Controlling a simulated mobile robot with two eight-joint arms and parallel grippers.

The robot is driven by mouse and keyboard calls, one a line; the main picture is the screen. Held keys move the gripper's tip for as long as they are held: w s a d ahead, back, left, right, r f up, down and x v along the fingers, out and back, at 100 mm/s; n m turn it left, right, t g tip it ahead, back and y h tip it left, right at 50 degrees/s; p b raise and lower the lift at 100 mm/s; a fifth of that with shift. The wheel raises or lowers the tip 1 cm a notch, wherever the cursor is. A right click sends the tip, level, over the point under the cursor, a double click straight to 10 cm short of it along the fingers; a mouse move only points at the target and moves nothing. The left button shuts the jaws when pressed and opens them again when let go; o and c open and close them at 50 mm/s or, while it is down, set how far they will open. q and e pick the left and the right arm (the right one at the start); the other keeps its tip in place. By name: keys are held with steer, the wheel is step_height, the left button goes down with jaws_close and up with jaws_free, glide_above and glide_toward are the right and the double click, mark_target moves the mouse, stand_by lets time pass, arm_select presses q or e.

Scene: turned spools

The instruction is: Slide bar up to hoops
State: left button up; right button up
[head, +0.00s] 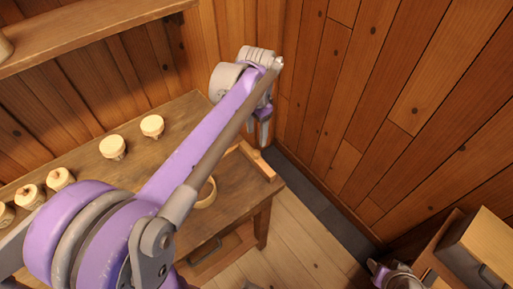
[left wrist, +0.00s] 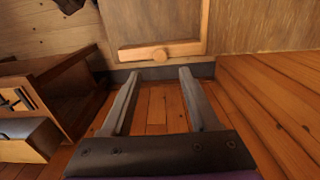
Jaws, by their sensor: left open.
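A pale wooden bar (head: 263,166) lies at the right end of the wooden table in the head view, partly hidden by my left arm. One pale hoop (head: 206,193) lies on the table, partly covered by my arm. My left gripper (head: 264,135) is open and empty, above and beyond the table's right end; its fingers (left wrist: 158,72) show spread in the wrist view. Part of my right arm (head: 395,274) shows at the bottom right; its jaws are unclear.
Several turned spools (head: 112,146) stand along the table's back left. A shelf (head: 90,30) juts from the wall above them. A plank wall (head: 370,100) rises close behind my left gripper. A drawer cabinet (head: 483,245) stands at the lower right, with bare floor (head: 310,245) between.

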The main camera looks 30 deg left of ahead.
mark_target(256, 152)
arm_select(q)
step_height(256, 152, down, 8)
steer(key=shift+c, duration=0.2)
jaws_close()
stand_by(0.4)
stand_by(1.1)
